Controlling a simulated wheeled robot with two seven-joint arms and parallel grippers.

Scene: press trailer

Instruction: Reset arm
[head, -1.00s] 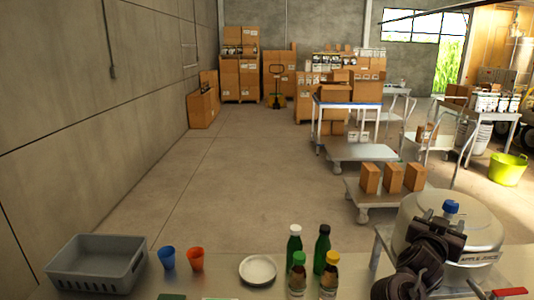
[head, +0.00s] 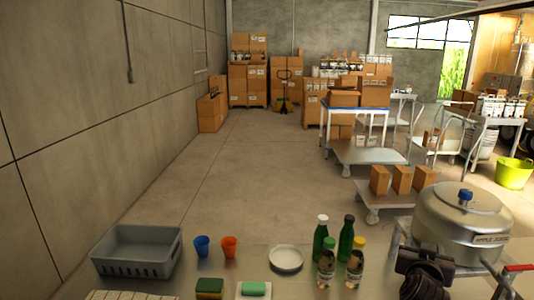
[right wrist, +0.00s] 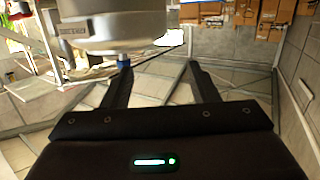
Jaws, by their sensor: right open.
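My right gripper (head: 428,272) is at the lower right of the head view, in front of a round metal vat (head: 460,230) labelled apple juice. The vat's lid has a blue knob (head: 465,195). In the right wrist view, the fingers of my right gripper (right wrist: 161,68) stand wide apart with nothing between them. The vat (right wrist: 110,22) appears upside down there, and its blue knob (right wrist: 123,61) shows by the left fingertip. I cannot tell whether they touch. My left gripper is in neither view.
On the near table are a grey basket (head: 137,262), a blue cup (head: 202,246), an orange cup (head: 229,247), a white plate (head: 286,258), several bottles (head: 346,238), a sponge (head: 209,287) and green soap (head: 254,289). Carts with boxes (head: 401,180) stand behind. The left floor is clear.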

